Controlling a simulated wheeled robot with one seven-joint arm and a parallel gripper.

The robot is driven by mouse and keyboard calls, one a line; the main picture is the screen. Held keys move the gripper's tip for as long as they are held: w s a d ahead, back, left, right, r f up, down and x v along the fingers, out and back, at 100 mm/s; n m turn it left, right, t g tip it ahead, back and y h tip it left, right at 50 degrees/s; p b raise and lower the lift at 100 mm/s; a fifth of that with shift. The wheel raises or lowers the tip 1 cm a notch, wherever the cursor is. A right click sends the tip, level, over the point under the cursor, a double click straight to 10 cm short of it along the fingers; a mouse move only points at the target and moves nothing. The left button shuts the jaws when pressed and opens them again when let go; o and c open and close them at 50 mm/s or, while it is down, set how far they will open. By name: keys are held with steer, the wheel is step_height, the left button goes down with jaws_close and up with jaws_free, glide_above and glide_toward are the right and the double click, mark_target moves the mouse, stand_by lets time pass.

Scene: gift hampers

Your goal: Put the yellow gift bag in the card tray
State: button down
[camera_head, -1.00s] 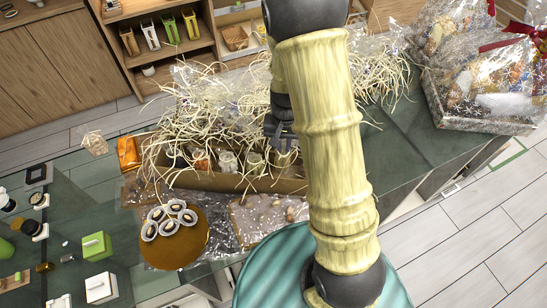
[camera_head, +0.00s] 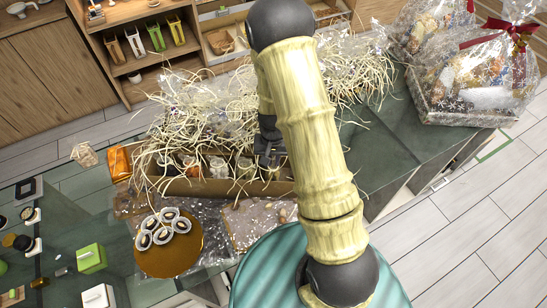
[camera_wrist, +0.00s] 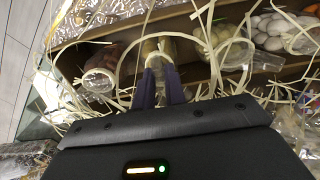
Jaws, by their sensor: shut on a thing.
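A yellow bag-like item (camera_head: 178,32), which may be the yellow gift bag, stands at the right end of a row on the back shelf. The long brown card tray (camera_head: 225,187) lies on the glass counter, with jars and pale paper straw in it. My gripper (camera_head: 268,158) is down at the tray's right part. In the wrist view its two dark fingers (camera_wrist: 159,88) are shut on a small glass jar (camera_wrist: 157,52) with yellowish contents, among other jars in the tray. Straw and the arm partly hide the tray.
Wrapped hampers (camera_head: 470,80) stand on the counter at the right. A round gold board (camera_head: 170,248) and a clear-wrapped slab (camera_head: 258,222) lie in front of the tray. A green box (camera_head: 92,258) and small items are at the left. A teal round surface (camera_head: 290,270) is at the front.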

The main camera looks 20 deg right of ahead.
steer(key=shift+f, duration=0.15)
steer(key=c, duration=1.5)
jaws_free()
steer(key=shift+o, duration=0.2)
step_height(320, 180, up, 12)
steer(key=b, duration=0.1)
steer(key=shift+r+b, duration=0.2)
steer(key=shift+b, duration=0.15)
